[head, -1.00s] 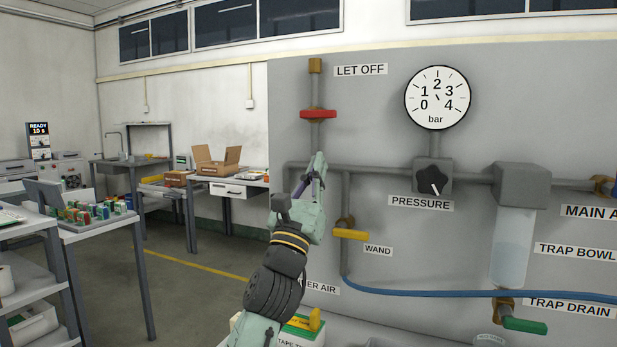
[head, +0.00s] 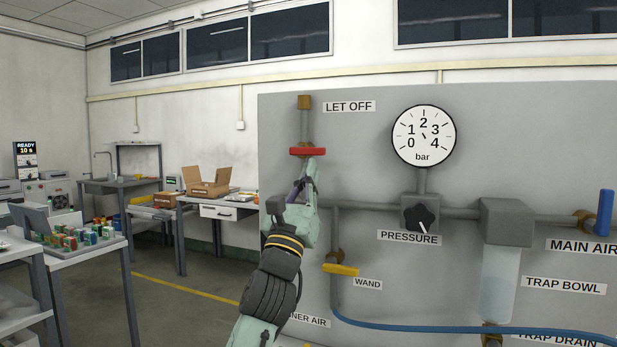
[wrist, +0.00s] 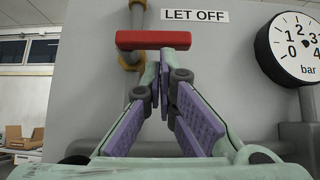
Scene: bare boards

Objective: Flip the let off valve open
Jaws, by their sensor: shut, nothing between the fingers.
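The let off valve has a red handle (head: 307,152) lying level across its vertical pipe, under the LET OFF label (head: 348,106). In the wrist view the red handle (wrist: 152,40) spans the top, with a brass fitting behind it. My gripper (head: 316,163) is shut and empty, pointing up at the handle's right half from below. In the wrist view my gripper's fingertips (wrist: 166,55) meet just at the handle's lower edge. I cannot tell whether they touch it.
The pressure gauge (head: 423,135) and pressure knob (head: 419,217) are right of the valve. A yellow wand handle (head: 341,269) sits lower on the board, with a blue hose (head: 430,328) below. A blue main air handle (head: 605,212) stands upright at far right. Benches are at left.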

